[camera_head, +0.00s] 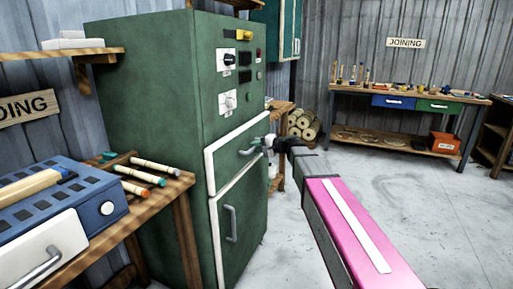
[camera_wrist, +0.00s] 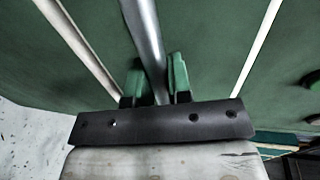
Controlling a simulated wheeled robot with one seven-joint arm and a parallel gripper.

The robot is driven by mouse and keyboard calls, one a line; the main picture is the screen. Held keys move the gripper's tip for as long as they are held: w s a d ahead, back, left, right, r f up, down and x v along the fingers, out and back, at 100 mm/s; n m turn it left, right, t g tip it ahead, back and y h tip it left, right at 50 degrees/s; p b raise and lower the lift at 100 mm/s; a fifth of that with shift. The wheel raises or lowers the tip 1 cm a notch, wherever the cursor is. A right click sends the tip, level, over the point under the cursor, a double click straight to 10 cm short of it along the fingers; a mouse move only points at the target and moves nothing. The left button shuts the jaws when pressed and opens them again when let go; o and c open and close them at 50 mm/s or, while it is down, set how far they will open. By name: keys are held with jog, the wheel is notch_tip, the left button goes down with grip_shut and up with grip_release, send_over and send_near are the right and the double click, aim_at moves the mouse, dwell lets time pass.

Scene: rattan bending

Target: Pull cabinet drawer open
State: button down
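The green cabinet (camera_head: 157,96) stands left of centre in the head view. Its upper drawer front has a white frame (camera_head: 212,168) and a grey handle (camera_head: 247,151). My gripper (camera_head: 264,142) reaches this handle from the right. In the wrist view, the metal handle bar (camera_wrist: 146,35) runs between the green fingers of my gripper (camera_wrist: 159,80), which sit close on both sides of it. The fingers look shut on the bar; the contact itself is partly hidden. The drawer front looks about flush with the cabinet, though a small gap is hard to judge.
A lower door with its own handle (camera_head: 230,223) is below the drawer. A wooden bench (camera_head: 178,190) with a blue machine (camera_head: 62,205) and rattan sticks (camera_head: 142,176) stands at the left. A workbench (camera_head: 385,150) is at the back right. The floor (camera_head: 400,200) between is clear.

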jog(key=f+v, duration=0.3)
jog(key=v, duration=1)
jog(key=d+f+v, duration=0.1)
jog(key=f+v, duration=0.1)
jog(key=v, duration=1.2)
jog(key=shift+d+f, duration=0.15)
jog(key=shift+f, duration=0.2)
jog(key=shift+s, duration=0.1)
jog(key=c, duration=1.1)
grip_release()
jog(key=shift+o, duration=0.2)
jog(key=v, duration=1.1)
